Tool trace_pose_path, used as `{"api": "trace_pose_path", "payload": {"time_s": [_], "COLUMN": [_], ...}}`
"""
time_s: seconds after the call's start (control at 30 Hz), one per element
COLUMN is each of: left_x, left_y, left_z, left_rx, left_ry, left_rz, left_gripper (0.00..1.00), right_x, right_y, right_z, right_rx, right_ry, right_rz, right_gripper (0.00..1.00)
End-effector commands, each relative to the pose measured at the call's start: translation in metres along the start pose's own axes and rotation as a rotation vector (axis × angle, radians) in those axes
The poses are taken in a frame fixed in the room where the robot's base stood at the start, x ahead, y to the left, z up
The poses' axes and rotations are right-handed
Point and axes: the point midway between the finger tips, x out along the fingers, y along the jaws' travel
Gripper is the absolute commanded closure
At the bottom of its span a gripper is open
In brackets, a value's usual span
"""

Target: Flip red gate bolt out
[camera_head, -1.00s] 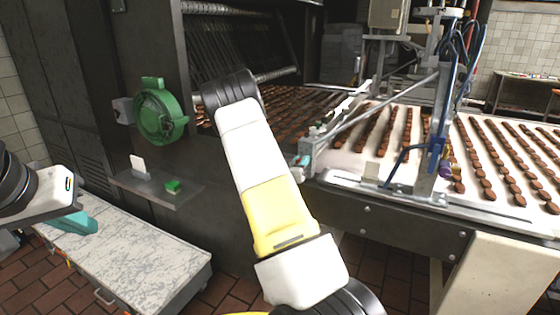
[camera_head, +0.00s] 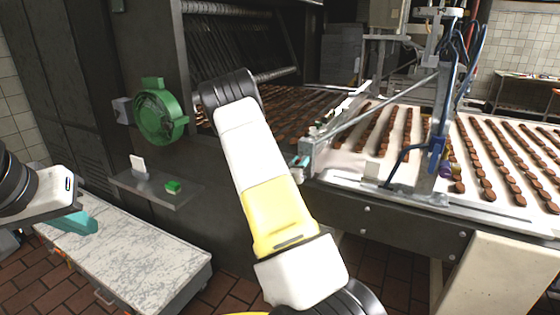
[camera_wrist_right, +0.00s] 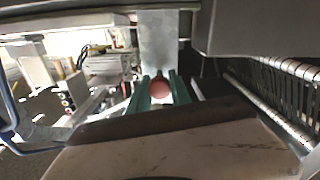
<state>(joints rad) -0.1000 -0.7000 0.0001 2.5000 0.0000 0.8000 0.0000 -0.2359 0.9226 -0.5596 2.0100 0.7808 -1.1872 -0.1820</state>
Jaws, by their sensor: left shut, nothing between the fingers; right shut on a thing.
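The red bolt knob (camera_wrist_right: 161,90) is a round red ball in the right wrist view, just below a grey metal plate (camera_wrist_right: 158,40). My right gripper (camera_wrist_right: 156,93) has its two green fingers on either side of the knob and is shut on it. In the head view only a bit of my right gripper (camera_head: 301,161) shows, beside the near end of the conveyor frame; the knob is hidden there. My left gripper (camera_head: 75,222) is shut and empty at the left, above the marbled worktop.
A conveyor (camera_head: 400,187) with rows of brown biscuits runs to the right. The marbled worktop (camera_head: 130,255) is clear.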

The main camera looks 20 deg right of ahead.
Motion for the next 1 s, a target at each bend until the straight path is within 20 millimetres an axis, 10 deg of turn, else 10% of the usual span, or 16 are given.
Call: {"api": "trace_pose_path", "payload": {"time_s": [0.43, 0.47, 0.57, 1.0], "left_x": [0.0, 0.0, 0.0, 0.0], "left_y": [0.0, 0.0, 0.0, 0.0], "left_z": [0.0, 0.0, 0.0, 0.0], "left_rx": [0.0, 0.0, 0.0, 0.0], "left_ry": [0.0, 0.0, 0.0, 0.0], "left_rz": [0.0, 0.0, 0.0, 0.0], "left_gripper": [1.0, 1.0, 1.0, 1.0], "right_x": [-0.031, -0.031, -0.031, -0.041], "right_y": [-0.001, -0.001, -0.001, -0.002], "right_z": [0.001, 0.001, 0.001, 0.001], "right_rx": [-0.001, -0.001, -0.001, 0.0], "right_ry": [-0.003, -0.003, -0.003, -0.003], "right_rz": [-0.003, -0.003, -0.002, -0.003], "right_gripper": [1.0, 0.73, 0.54, 0.53]}}
